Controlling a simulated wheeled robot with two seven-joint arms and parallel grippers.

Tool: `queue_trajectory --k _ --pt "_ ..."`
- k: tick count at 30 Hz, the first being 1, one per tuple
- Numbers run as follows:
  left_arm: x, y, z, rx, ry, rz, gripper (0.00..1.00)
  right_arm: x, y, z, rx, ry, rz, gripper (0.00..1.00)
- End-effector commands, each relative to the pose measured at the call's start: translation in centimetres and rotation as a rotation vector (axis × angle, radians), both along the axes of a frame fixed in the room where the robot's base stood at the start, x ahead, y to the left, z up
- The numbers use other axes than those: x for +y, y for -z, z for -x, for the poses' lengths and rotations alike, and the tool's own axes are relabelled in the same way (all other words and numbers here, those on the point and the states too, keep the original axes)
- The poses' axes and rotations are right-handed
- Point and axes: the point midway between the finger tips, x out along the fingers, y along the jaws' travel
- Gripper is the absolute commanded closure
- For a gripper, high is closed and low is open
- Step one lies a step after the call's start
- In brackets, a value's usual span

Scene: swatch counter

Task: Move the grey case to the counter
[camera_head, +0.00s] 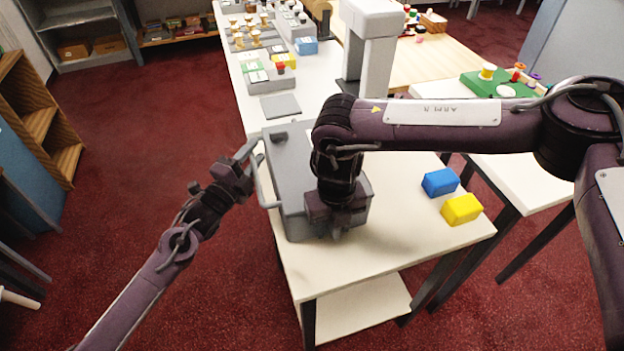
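The grey case (286,171) lies flat on the white counter (407,246), along its left edge. A grey bar handle (264,190) sticks out from its left side, past the counter's edge. My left gripper (250,155) is at the upper end of this handle, off the left side of the case. Whether its fingers are closed around the bar is unclear. My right gripper (336,230) points down over the front right part of the case and hides that part. Its fingertips are hidden beneath its body, so I cannot see a grasp.
A blue block (440,182) and a yellow block (462,209) sit right of my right gripper. Behind the case are a flat grey plate (281,106), a grey tray (270,80) and a grey stand (372,50). Red floor is open at left.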

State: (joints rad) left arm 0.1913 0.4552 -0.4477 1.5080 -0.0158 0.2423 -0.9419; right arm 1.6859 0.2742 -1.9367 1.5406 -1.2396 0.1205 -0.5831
Motion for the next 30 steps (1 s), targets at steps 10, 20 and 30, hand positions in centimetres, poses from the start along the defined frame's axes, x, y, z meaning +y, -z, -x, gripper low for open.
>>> queue_trajectory --k 10,20,30 --pt "0.02 0.03 0.03 0.000 0.000 0.000 1.00 0.00 -0.05 0.00 0.000 0.000 0.000 0.97" --pt "0.04 0.06 0.03 0.001 -0.001 0.000 1.00 -0.01 -0.07 0.00 0.000 0.000 0.000 1.00" --pt "0.06 0.09 0.03 0.002 -0.001 -0.001 1.00 -0.02 -0.09 -0.02 0.000 0.000 0.000 1.00"
